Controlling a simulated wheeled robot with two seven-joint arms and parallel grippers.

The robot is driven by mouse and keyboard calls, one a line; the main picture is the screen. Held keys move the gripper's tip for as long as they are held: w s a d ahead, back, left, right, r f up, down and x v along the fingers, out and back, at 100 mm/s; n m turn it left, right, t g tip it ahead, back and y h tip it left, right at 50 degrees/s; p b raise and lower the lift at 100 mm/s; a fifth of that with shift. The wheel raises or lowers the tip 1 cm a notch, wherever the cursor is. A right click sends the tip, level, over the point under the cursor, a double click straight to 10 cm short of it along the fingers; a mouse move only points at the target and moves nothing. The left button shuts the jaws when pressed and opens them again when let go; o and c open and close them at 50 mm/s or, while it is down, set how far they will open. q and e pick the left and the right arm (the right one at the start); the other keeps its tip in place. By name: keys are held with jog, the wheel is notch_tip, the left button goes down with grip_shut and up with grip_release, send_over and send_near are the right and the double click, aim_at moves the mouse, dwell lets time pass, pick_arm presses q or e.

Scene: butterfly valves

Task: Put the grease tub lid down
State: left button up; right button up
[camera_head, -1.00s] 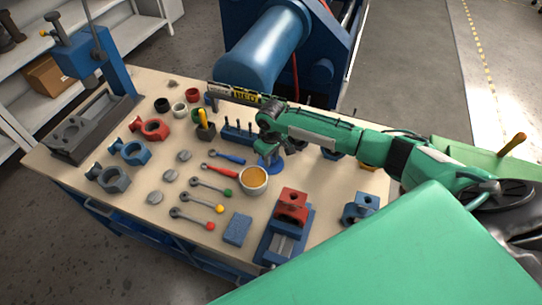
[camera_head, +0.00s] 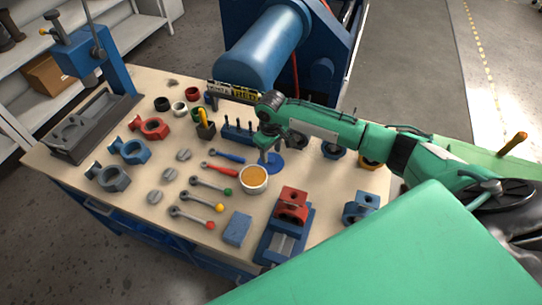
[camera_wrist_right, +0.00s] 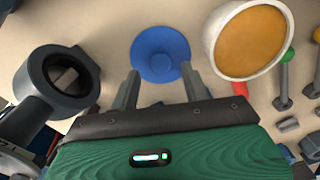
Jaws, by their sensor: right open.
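The grease tub (camera_head: 253,188) is a white round tub with orange grease showing in its open top. It also shows at the upper right in the right wrist view (camera_wrist_right: 212,38). The lid (camera_head: 275,166) is a blue disc with a small knob and appears to lie flat on the bench just behind the tub. In the right wrist view the lid (camera_wrist_right: 160,53) is fully in sight just beyond the fingertips. My right gripper (camera_head: 267,153) is open and empty above the lid, with a finger to each side and apart from it. My left gripper is out of view.
A peg rack (camera_head: 238,134) stands behind the tub, and red- and blue-handled tools (camera_head: 219,170) lie left of it. A red block sits on a blue vise (camera_head: 291,205) in front. A dark ring-shaped part (camera_wrist_right: 62,80) is left of the gripper in the wrist view.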

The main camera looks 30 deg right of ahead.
aim_at(271, 159)
notch_tip(271, 159, up, 9)
jog(key=shift+r+b, duration=0.15)
jog(key=shift+b, duration=0.3)
